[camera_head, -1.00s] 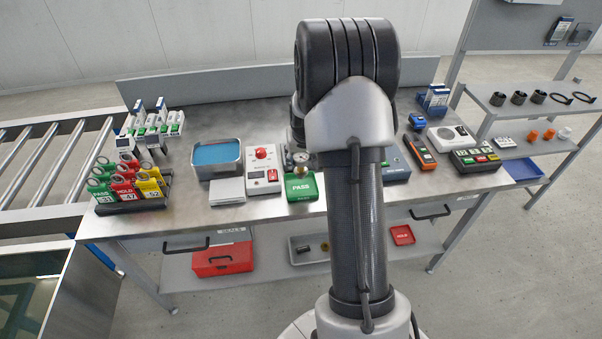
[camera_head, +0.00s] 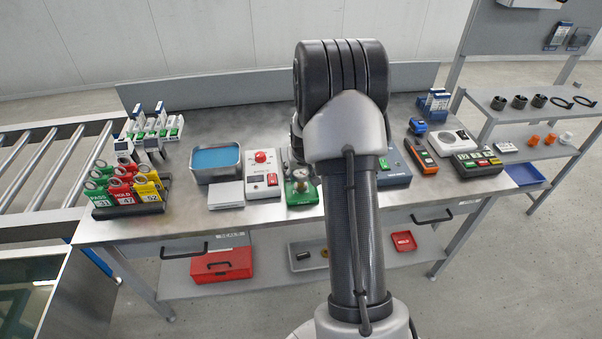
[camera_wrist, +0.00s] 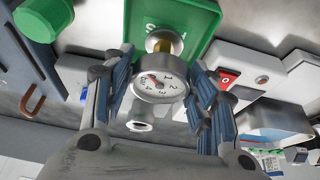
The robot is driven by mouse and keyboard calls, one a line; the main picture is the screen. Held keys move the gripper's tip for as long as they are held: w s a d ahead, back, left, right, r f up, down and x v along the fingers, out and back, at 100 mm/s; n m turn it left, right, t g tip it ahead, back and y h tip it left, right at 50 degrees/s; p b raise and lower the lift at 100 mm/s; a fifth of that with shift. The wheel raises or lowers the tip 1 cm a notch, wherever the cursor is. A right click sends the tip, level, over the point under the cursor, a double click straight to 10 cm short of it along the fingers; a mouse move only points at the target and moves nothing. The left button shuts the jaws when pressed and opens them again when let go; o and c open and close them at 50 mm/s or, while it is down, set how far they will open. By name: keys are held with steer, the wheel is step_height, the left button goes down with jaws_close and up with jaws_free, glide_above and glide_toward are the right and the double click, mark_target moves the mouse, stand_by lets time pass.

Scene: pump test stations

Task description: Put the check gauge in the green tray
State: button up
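The check gauge (camera_wrist: 158,84) has a round white dial, a metal case and a brass stem. In the wrist view it sits between the two fingers of my gripper (camera_wrist: 160,72), which appear to touch both sides of its case. In the head view the gauge (camera_head: 300,177) is upright, low over the green tray (camera_head: 302,198). The tray, lettered in white, also shows in the wrist view (camera_wrist: 203,18) beyond the stem. I cannot tell whether the stem's foot touches the tray. My arm hides most of the gripper in the head view.
Left of the tray stand a white box with a red button (camera_head: 262,160) and a blue-lined bin (camera_head: 216,160). A dark blue-grey device (camera_head: 393,168) is close on the right. A rack of colored tags (camera_head: 127,190) is at the bench's left.

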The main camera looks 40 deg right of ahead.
steer(key=shift+o, duration=1.2)
steer(key=shift+r, duration=0.15)
